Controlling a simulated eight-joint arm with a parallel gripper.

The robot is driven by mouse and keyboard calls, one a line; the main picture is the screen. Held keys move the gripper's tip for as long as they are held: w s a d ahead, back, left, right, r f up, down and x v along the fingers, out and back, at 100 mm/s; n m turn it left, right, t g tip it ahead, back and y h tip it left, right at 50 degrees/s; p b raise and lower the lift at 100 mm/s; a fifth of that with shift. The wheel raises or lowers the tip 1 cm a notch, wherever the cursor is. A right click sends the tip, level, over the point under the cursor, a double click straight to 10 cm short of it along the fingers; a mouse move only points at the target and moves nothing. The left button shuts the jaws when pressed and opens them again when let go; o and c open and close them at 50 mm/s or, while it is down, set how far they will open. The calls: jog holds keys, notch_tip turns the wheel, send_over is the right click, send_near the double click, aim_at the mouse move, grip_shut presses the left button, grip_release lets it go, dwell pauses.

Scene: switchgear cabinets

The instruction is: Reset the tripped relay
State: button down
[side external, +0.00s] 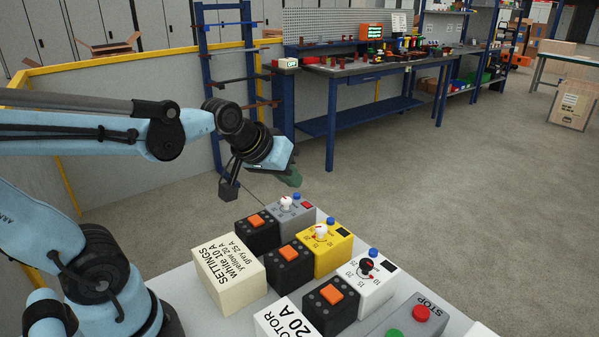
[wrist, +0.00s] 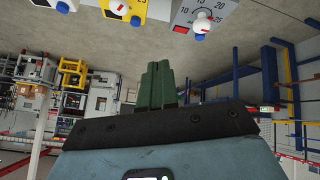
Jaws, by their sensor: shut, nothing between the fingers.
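Three relays stand in a row in the side view: grey (side external: 280,215), yellow (side external: 338,252) and white (side external: 376,288). Each has a dial and a blue button. The grey relay's small window (side external: 308,205) is red; the windows on the yellow and white ones look dark. My gripper (side external: 292,178) is shut and empty, in the air behind the grey relay, apart from it. In the wrist view its green fingers (wrist: 160,82) are together. The grey relay (wrist: 187,12) shows upside down at the top there, with its blue button (wrist: 199,37) and red window (wrist: 180,29).
Black blocks with orange tops (side external: 290,268) stand beside the relays. A cream settings box (side external: 228,272) reads white 10 A, yellow 20 A, grey 25 A. A white motor box (side external: 285,320) reads 20 A. A grey stop box (side external: 405,318) has red and green buttons.

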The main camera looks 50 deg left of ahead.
jog(key=w+a+r+n+t+y, duration=0.1)
jog(key=w+a+n, duration=0.5)
jog(key=a, duration=0.2)
jog(key=shift+w+r+n, duration=0.3)
jog(key=shift+r, duration=0.05)
send_over(293, 199)
jog(key=shift+f, duration=4.45)
jog(key=shift+f, duration=0.4)
jog(key=shift+f, duration=0.45)
jog(key=shift+r, duration=0.9)
